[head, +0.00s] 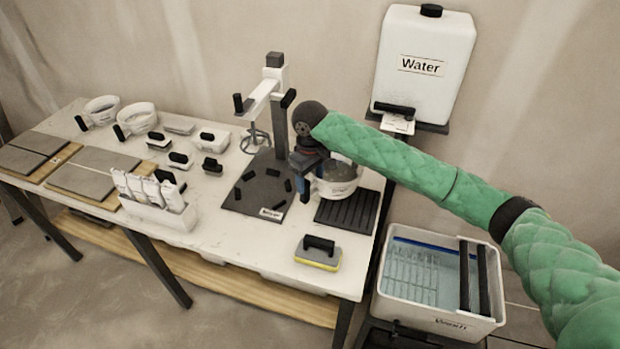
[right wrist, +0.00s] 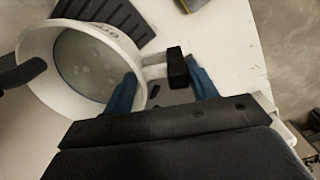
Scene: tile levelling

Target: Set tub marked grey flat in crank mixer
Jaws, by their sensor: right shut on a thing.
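A round white tub (head: 341,188) with grey contents is at my right gripper (head: 308,178), between the mixer base and the ribbed rack. The right wrist view shows its wide opening (right wrist: 95,65) and black-gripped side handle (right wrist: 177,68). My right gripper (right wrist: 163,90) has its blue fingers either side of that handle and is shut on it. My left gripper is out of view.
Two other white tubs (head: 137,119) stand at the back left. The ribbed rack (head: 347,211) lies right of the mixer base, with a sponge float (head: 318,253) in front. A water tank (head: 424,62) and wash bin (head: 437,317) stand right. Tools fill the table's left.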

